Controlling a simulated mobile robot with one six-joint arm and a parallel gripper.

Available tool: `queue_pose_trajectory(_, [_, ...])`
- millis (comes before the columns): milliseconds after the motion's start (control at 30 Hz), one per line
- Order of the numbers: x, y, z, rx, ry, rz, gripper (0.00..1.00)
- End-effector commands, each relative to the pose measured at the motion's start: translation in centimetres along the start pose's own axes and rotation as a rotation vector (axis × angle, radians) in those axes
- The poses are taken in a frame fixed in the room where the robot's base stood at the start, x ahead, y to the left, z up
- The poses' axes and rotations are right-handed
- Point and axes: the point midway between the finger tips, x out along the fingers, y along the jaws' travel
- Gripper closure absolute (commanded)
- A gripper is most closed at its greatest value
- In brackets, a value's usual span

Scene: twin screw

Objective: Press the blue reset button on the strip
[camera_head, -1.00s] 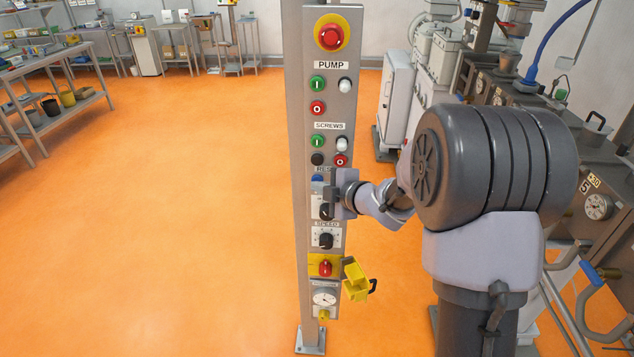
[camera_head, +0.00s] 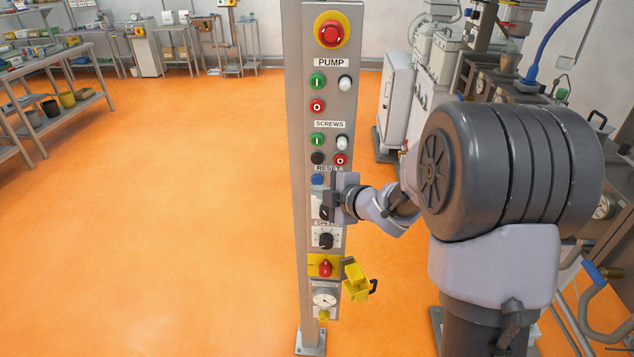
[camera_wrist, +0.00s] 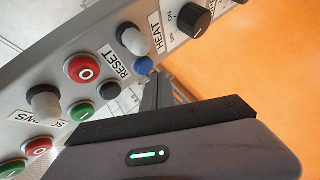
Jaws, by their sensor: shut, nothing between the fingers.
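The blue reset button (camera_head: 317,180) sits on the upright metal strip (camera_head: 296,130), just under the RESET label. In the wrist view the blue button (camera_wrist: 144,65) shows beside the RESET label, next to a white knob-like part. My gripper (camera_head: 330,197) is shut and empty, just right of and slightly below the blue button in the head view. In the wrist view my gripper's dark fingers (camera_wrist: 158,90) point up close to the button. A small gap seems to show between them, but I cannot tell contact for sure.
Close by on the strip are a black button (camera_head: 317,158), a red button (camera_head: 341,160) and a black dial (camera_head: 326,241). A red emergency button (camera_head: 331,33) tops the strip. A yellow open cover (camera_head: 357,282) juts out lower right. The orange floor at left is clear.

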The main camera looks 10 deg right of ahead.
Motion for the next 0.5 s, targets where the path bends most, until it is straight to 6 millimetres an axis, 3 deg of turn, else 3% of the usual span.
queue_pose_trajectory(500, [-3.2,-2.5,-2.4,-0.001,0.001,0.0,1.0])
